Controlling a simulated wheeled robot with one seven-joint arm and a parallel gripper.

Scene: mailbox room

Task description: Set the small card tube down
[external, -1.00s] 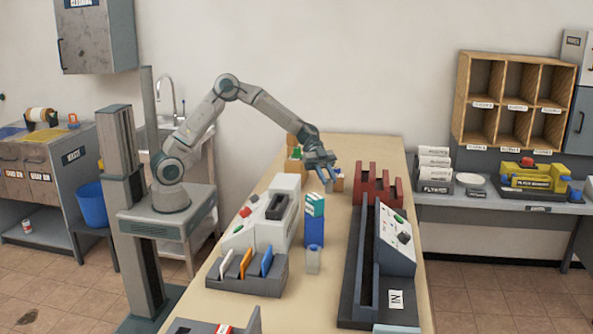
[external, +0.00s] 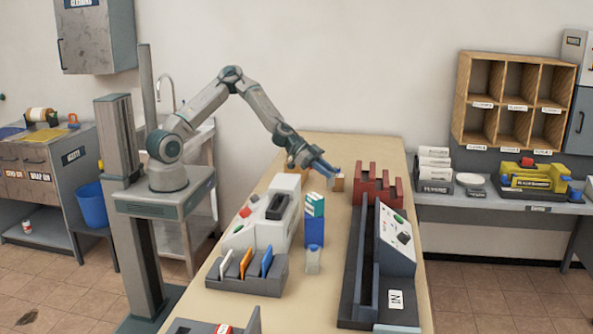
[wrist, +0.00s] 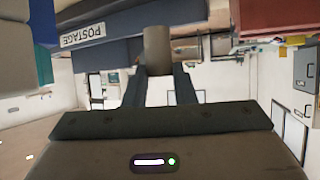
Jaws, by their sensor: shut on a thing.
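My gripper (external: 332,170) reaches over the far part of the long table, its blue fingers pointing right and slightly down. In the wrist view my gripper (wrist: 159,85) is shut on the small card tube (wrist: 158,48), a plain grey-brown cylinder between the fingertips. In the external view a small tan shape shows just below the fingertips; I cannot tell whether it is the tube or something on the table. Whether the tube touches a surface is also unclear.
A red slotted rack (external: 378,186) stands just right of my gripper. Nearer are a grey-white machine (external: 270,214), a blue box (external: 314,232) and a long dark machine (external: 374,278). A box labelled POSTAGE (wrist: 98,40) shows inverted in the wrist view. Bare tabletop (external: 338,215) lies between the machines.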

